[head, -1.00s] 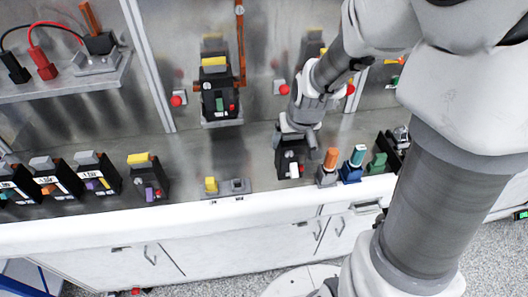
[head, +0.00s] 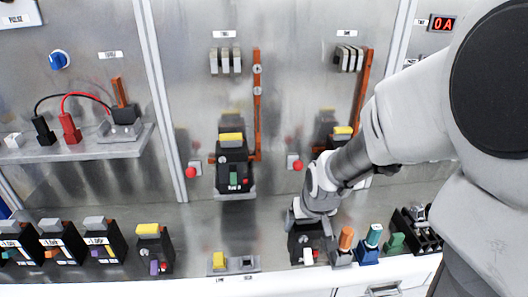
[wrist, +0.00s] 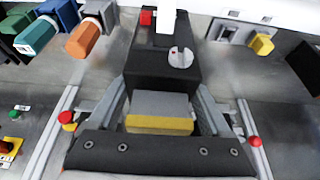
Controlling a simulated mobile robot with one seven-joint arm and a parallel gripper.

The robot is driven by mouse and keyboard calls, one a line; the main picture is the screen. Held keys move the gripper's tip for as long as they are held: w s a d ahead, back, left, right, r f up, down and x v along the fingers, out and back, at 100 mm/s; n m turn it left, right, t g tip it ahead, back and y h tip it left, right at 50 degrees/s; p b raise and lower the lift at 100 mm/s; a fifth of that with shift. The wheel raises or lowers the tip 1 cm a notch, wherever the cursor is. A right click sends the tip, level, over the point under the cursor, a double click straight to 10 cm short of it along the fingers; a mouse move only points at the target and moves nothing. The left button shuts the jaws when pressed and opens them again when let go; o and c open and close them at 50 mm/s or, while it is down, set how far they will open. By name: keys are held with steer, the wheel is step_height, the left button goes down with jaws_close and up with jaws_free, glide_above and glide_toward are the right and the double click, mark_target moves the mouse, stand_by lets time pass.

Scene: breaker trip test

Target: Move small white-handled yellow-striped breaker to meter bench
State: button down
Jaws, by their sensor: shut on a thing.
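The black breaker (head: 303,246) with a small white handle (head: 308,257) stands at the counter's front, left of an orange-handled piece. In the wrist view, the breaker (wrist: 150,66) shows its white handle (wrist: 166,18) and a grey top block with a yellow stripe (wrist: 160,124). My gripper (head: 308,215) comes down on it from above. In the wrist view, the fingers of my gripper (wrist: 163,98) are shut on both sides of the breaker. A raised shelf (head: 80,150) at left, with red and black leads, looks like the meter bench. I cannot tell whether the breaker touches the counter.
Orange (head: 345,239), blue (head: 371,246) and green (head: 395,243) pieces stand close to the right. A yellow-topped breaker (head: 232,165) is mounted on the back panel. More breakers line the counter's left. A low socket block (head: 234,263) lies between, with bare counter behind it.

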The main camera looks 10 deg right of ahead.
steer(key=w+b+x, duration=0.2)
steer(key=b+x, duration=0.3)
steer(key=x, duration=0.3)
steer(key=shift+a, duration=0.45)
steer(key=shift+r+b, duration=0.1)
steer(key=shift+b, duration=0.2)
steer(key=shift+f, duration=0.2)
jaws_free()
steer(key=shift+r, duration=0.2)
